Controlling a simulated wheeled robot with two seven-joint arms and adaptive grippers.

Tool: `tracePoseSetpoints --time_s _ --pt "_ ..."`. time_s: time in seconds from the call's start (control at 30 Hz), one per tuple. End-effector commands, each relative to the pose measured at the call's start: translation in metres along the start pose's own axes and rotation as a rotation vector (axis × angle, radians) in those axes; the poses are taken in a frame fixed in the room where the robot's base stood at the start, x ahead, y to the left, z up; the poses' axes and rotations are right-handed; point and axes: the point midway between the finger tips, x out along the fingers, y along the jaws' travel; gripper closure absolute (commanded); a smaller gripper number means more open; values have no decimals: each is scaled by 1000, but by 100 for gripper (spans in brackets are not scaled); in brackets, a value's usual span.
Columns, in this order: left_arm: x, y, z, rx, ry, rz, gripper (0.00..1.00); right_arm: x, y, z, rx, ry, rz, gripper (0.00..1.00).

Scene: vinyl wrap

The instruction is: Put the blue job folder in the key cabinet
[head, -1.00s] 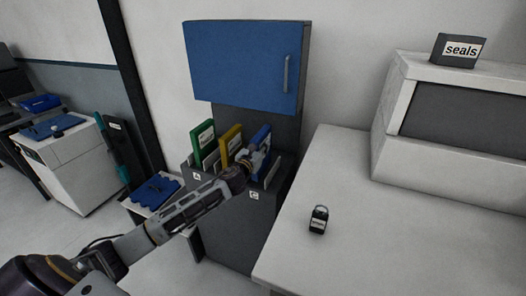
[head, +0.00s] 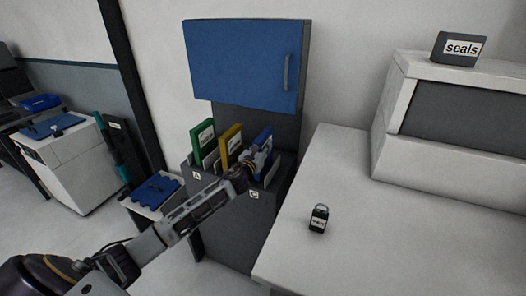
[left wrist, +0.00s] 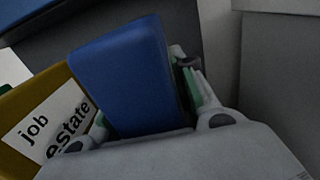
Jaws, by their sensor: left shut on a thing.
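The blue job folder (head: 264,136) stands in the rack (head: 225,200) under the key cabinet, at the rack's right slot by the label C. In the left wrist view the blue folder (left wrist: 122,75) fills the space between the fingers. My left gripper (head: 257,158) is shut on it. The key cabinet (head: 245,66) hangs on the wall above, with a blue door and a grey handle (head: 287,74) at its right; the door is shut. My right gripper is not in view.
A green folder (head: 203,143) and a yellow folder (head: 229,147) stand left of the blue one. A black padlock (head: 318,218) lies on the white bench (head: 375,240) at the right. A box marked seals (head: 459,48) sits on a raised unit.

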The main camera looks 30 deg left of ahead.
Motion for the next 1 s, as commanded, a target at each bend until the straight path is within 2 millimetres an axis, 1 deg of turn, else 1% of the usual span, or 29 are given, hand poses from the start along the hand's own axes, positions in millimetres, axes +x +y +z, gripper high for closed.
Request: tracePoseSetpoints --time_s 0.1,0.17,0.37,0.67,0.7,0.83,1.0 --pt "0 0 -10 -2 1 1 100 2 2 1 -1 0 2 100" --pt "0 0 -13 -2 1 1 100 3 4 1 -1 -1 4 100" --pt "0 0 -13 1 -1 0 100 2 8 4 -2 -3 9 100" --pt "0 0 -16 1 -1 0 100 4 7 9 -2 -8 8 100" --pt "0 0 -16 1 0 0 70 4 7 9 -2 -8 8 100" --pt "0 0 -16 1 0 1 53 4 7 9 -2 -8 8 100" --pt "0 0 -16 1 0 1 52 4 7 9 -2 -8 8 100"
